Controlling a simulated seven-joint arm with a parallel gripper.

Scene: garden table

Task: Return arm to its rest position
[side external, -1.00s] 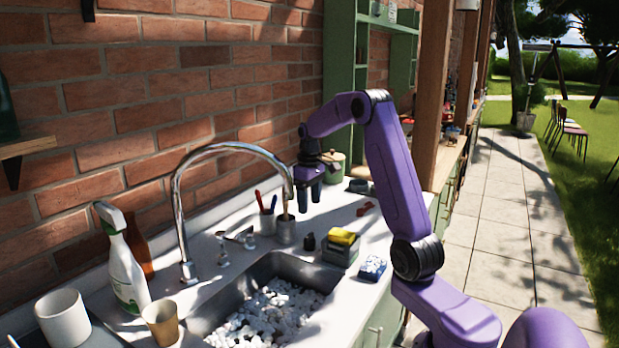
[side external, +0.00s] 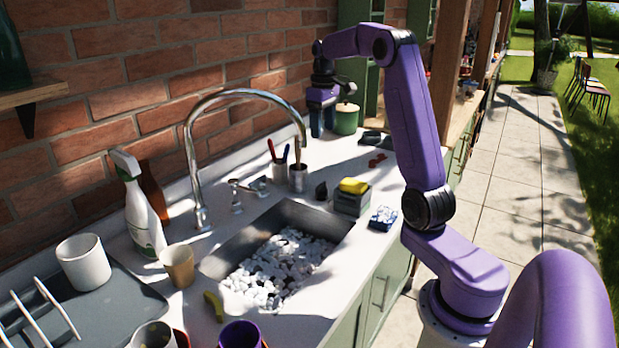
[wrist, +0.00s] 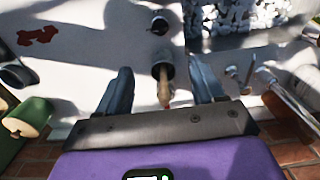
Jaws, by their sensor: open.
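My purple arm reaches over the back of the counter. My gripper (side external: 322,122) points down, open, in front of the green lidded pot (side external: 346,119). In the wrist view my gripper (wrist: 160,75) has its two fingers apart with nothing held between them. A cup with a wooden-handled brush (side external: 298,178) stands on the counter apart from the fingers. This cup (wrist: 163,71) appears between the fingers in the wrist view, below them. A second cup with red and blue handles stands beside it.
The curved tap (side external: 193,165) rises behind the sink, which holds white pebbles (side external: 278,262). A spray bottle (side external: 140,220), a yellow sponge (side external: 354,186) on a grey holder, and several cups stand around. The brick wall runs close behind; open space lies above the sink.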

